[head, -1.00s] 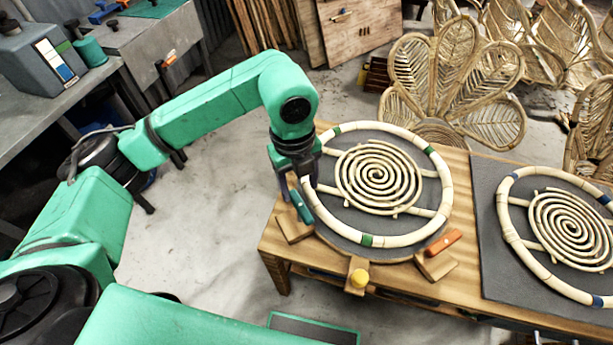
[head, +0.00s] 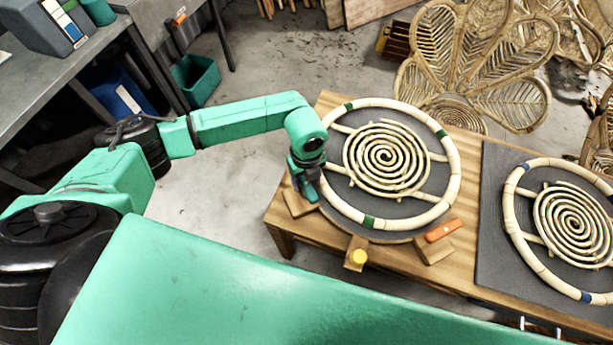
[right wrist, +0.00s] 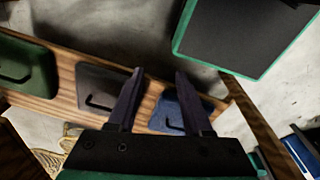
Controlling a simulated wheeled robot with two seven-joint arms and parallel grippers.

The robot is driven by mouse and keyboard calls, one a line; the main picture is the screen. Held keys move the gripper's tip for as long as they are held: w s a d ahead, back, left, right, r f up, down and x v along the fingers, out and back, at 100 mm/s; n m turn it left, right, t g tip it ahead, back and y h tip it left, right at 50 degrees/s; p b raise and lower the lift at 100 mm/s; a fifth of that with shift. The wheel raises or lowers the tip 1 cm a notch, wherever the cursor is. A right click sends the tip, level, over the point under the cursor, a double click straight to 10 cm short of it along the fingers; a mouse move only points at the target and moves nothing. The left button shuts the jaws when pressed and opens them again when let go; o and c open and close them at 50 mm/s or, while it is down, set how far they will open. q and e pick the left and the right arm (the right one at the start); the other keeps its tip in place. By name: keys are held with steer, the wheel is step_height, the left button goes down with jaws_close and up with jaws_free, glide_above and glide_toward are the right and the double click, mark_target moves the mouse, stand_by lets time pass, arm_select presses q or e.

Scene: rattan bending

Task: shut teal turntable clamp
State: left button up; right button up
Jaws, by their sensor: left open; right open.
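The teal clamp (head: 310,190) sits on a wooden block (head: 297,204) at the left front edge of the round dark turntable (head: 340,207). My left gripper (head: 306,180) is at the clamp, over its upper part, with its fingers pointing down. Whether the fingers touch the clamp cannot be told, as the gripper hides much of it. A rattan ring with a spiral inside (head: 388,160) lies on the turntable. My right gripper (right wrist: 155,100) shows only in the right wrist view, open and empty, its two dark fingers apart.
A second rattan ring (head: 510,220) lies on a grey mat at right. The right wrist view shows a wooden rack with green, grey and blue pieces.

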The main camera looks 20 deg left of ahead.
arm_select(q)
steer(key=shift+s, duration=0.1)
steer(key=c, duration=0.6)
jaws_close()
arm_select(e)
steer(key=shift+s+f, duration=0.1)
steer(key=shift+s, duration=0.85)
